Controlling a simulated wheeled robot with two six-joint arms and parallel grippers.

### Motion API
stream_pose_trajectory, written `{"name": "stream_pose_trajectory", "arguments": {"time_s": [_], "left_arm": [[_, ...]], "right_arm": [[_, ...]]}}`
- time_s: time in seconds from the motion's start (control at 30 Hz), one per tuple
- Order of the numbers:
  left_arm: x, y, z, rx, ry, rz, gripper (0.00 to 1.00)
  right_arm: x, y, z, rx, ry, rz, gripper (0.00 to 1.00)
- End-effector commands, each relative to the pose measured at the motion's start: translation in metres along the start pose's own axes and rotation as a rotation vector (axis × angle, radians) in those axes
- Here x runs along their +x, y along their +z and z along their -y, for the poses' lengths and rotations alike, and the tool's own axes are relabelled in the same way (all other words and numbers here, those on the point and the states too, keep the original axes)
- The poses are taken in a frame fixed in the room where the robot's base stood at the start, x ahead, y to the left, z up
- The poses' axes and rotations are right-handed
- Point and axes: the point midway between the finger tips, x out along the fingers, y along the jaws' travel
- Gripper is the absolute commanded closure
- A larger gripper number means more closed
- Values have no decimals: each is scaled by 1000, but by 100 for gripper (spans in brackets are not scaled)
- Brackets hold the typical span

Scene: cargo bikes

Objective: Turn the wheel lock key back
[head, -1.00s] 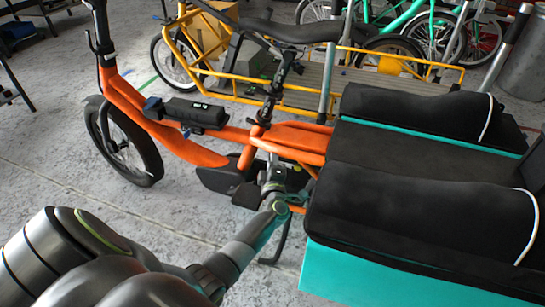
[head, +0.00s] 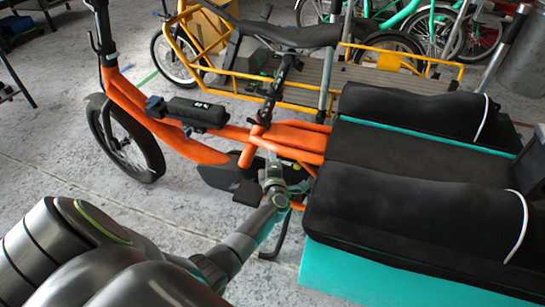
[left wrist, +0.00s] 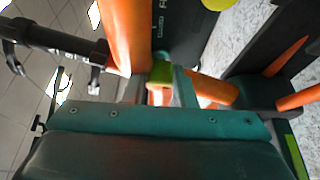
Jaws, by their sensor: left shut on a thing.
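An orange cargo bike (head: 200,146) with a teal box and black covers stands across the head view. My left gripper (head: 273,176) reaches in from the lower left to the frame beside the box's front end. In the left wrist view, my left gripper's fingers (left wrist: 160,89) are shut around a small piece with a yellow-green top and an orange side, which looks like the lock key (left wrist: 160,74). The key and the lock are too small or hidden to make out in the head view. My right gripper is in neither view.
The teal box (head: 365,278) stands close to the right of my left gripper. A black pedal (head: 247,193) is just left of it. A yellow cargo bike (head: 300,95) stands behind. The grey floor (head: 110,210) at the left front is bare.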

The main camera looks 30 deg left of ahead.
Motion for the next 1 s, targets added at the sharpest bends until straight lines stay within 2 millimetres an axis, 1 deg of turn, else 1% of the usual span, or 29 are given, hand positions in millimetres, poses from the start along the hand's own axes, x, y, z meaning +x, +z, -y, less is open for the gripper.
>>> {"name": "stream_pose_trajectory", "arguments": {"time_s": [0.57, 0.6, 0.73, 0.77, 1.0], "left_arm": [[0, 0, 0, -15, -5, -1, 99], [0, 0, 0, -15, -5, -1, 74], [0, 0, 0, -14, -5, -1, 57], [0, 0, 0, -14, -5, 0, 55], [0, 0, 0, -13, -5, 0, 55]], "right_arm": [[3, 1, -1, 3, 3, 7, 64], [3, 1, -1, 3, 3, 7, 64], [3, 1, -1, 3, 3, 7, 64], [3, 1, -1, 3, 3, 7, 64], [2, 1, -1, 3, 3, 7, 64]]}}
